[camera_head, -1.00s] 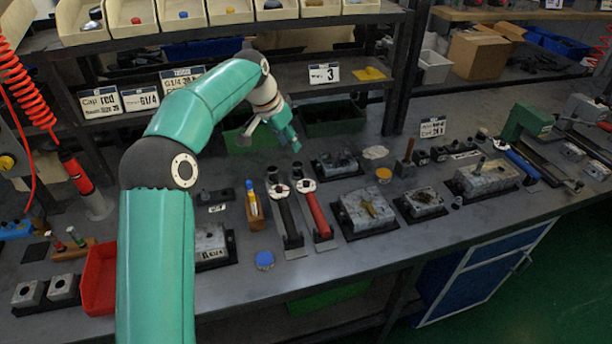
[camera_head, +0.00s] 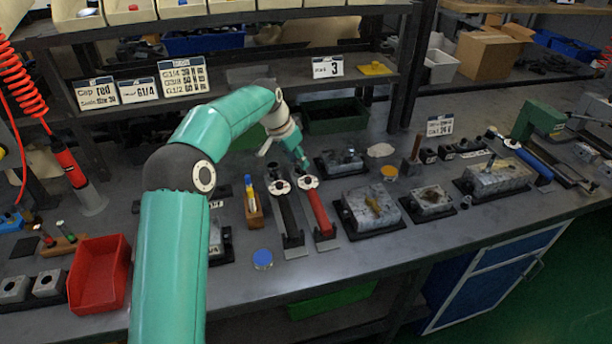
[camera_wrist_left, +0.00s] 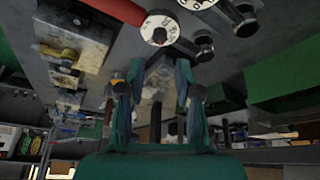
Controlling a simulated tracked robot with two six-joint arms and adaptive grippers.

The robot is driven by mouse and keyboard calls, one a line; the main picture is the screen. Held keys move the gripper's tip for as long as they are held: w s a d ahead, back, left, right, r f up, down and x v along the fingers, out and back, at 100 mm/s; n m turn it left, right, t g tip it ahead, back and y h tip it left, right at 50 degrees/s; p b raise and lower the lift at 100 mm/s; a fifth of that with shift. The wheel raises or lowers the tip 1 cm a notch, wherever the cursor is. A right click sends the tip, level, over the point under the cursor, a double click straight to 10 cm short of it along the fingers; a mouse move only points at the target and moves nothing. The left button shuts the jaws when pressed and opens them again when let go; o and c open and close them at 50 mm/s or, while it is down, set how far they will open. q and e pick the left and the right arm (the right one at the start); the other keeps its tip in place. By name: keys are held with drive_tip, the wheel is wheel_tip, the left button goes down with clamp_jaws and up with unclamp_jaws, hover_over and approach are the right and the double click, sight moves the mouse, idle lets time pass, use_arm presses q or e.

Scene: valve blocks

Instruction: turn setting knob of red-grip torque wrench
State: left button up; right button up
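The red-grip torque wrench (camera_head: 318,210) lies on the bench with its white round dial end (camera_head: 307,183) toward the back. In the left wrist view its numbered dial (camera_wrist_left: 160,30) is at the top, and its red grip (camera_wrist_left: 118,9) runs off the upper edge. A black-grip torque wrench (camera_head: 288,214) lies beside it on the left. My left gripper (camera_head: 303,161) is just behind the red-grip wrench's dial end. In the left wrist view its fingers (camera_wrist_left: 158,72) stand apart with no object visibly held, and the dial appears beyond the fingertips. My right gripper is not in view.
A valve block (camera_head: 371,208) stands right of the wrench, and another block (camera_head: 340,161) is behind it. A yellow-and-wood tool (camera_head: 252,203) stands to the left. A blue cap (camera_head: 262,258) lies in front on clear bench. A red bin (camera_head: 98,275) is at the left.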

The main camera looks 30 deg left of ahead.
sight(307, 179)
use_arm(q)
drive_tip(key=p+x, duration=0.1)
drive_tip(key=x, duration=0.7)
drive_tip(key=shift+w+f, duration=0.1)
drive_tip(key=shift+f, duration=0.3)
